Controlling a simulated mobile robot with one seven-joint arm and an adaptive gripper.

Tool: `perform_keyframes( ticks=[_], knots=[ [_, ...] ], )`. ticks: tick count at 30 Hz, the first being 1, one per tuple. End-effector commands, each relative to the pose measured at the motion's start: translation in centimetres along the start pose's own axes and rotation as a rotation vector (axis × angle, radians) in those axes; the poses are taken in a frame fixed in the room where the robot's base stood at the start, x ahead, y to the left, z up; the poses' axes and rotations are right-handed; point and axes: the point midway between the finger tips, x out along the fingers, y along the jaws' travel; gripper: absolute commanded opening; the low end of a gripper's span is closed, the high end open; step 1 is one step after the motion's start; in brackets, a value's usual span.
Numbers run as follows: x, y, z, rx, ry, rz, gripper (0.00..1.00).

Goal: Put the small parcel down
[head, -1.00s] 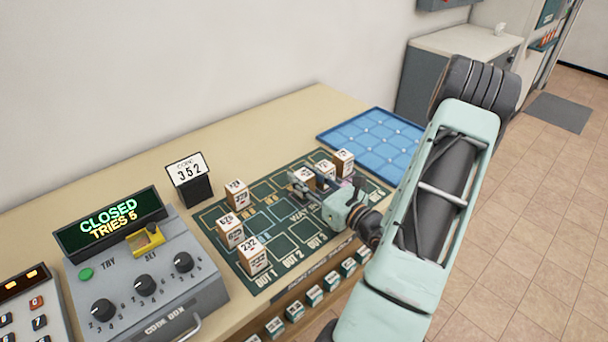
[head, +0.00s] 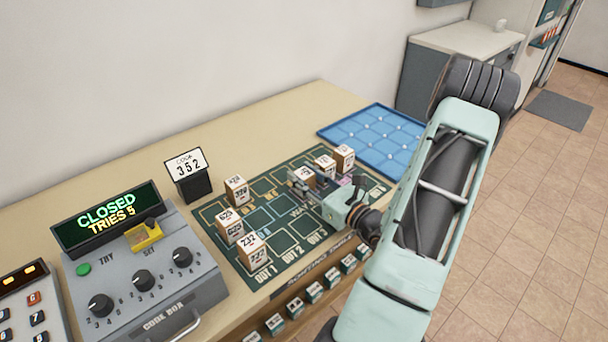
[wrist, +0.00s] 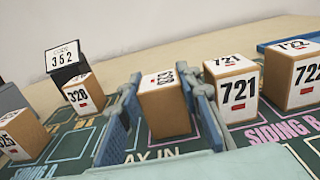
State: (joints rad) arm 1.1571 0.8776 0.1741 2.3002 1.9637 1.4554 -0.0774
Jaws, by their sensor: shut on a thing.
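My gripper (head: 304,184) is shut on a small brown parcel (wrist: 165,108) with a white label on top. In the wrist view the parcel stands upright between the two blue-grey fingers, its label text turned away from me. It is over the "WAY IN" area of the dark green board (head: 283,228). I cannot tell whether its underside touches the board. In the head view the parcel (head: 303,175) is partly hidden by the gripper.
Parcel 721 (wrist: 231,88) stands close to the right finger, with parcel 722 (wrist: 291,75) beyond it. Parcel 320 (wrist: 84,94) is to the left. Several more parcels stand near the code box (head: 150,285). A blue tray (head: 372,140) lies at the back right.

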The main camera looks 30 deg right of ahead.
Motion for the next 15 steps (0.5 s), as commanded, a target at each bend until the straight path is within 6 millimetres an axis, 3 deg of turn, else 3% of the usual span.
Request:
perform_keyframes(
  ticks=[1,6,15],
  knots=[
    [0.01,0.0,-0.04,0.0,-0.001,0.0,0.34],
    [0.01,0.0,0.0,0.0,-0.001,0.0,0.52],
    [-0.16,-0.03,-0.05,0.0,0.001,-0.001,0.52]
  ],
)
